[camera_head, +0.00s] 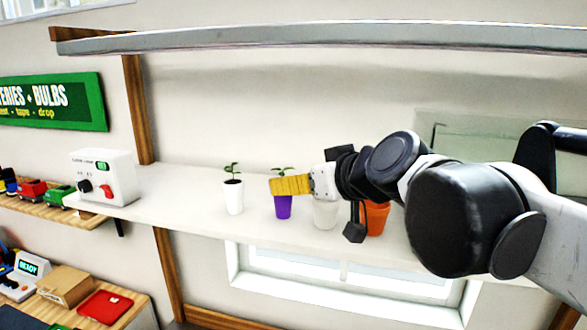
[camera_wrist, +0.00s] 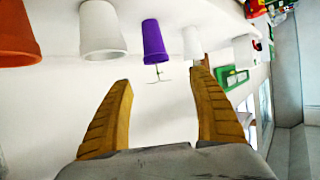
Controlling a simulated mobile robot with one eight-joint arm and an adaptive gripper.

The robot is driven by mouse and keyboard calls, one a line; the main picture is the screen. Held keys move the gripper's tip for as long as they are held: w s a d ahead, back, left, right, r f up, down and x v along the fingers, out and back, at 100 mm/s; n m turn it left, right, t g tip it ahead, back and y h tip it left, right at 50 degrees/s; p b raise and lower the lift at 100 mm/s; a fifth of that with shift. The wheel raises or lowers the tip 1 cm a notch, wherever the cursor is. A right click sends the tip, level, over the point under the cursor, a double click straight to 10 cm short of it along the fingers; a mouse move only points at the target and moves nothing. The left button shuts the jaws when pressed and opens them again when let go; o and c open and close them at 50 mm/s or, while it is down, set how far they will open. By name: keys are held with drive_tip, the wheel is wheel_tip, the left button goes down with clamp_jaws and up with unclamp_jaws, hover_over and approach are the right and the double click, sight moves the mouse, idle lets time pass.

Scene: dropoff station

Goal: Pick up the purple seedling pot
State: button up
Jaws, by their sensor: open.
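The purple seedling pot (camera_head: 283,207) stands upright on the white shelf, with a small green seedling in it. My gripper (camera_head: 274,186) is at the pot in the head view, its yellow fingers covering the upper part of it. In the wrist view the purple pot (camera_wrist: 153,42) shows ahead of the fingertips, with its seedling pointing down in the picture. The two yellow fingers (camera_wrist: 162,75) are spread apart with nothing between them. The pot lies in line with the gap, apart from both fingers as far as I can see.
A white pot with a seedling (camera_head: 233,196) stands left of the purple one. Another white pot (camera_head: 325,213) and an orange pot (camera_head: 376,217) stand to the right, partly behind my arm. A white control box (camera_head: 103,178) sits at the shelf's left end. A metal-edged shelf (camera_head: 300,38) runs above.

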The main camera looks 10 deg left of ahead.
drive_tip(key=x, duration=0.3)
drive_tip(key=p+x, duration=0.1)
drive_tip(key=x, duration=0.2)
drive_tip(key=f+p+x, duration=0.1)
drive_tip(key=x, duration=0.2)
drive_tip(key=shift+w+d+f, duration=0.15)
drive_tip(key=shift+w+d, duration=0.05)
drive_tip(key=shift+w, duration=0.05)
drive_tip(key=shift+s, duration=0.15)
drive_tip(key=shift+s+d, duration=0.1)
drive_tip(key=shift+c, duration=1.3)
drive_tip(key=c, duration=1)
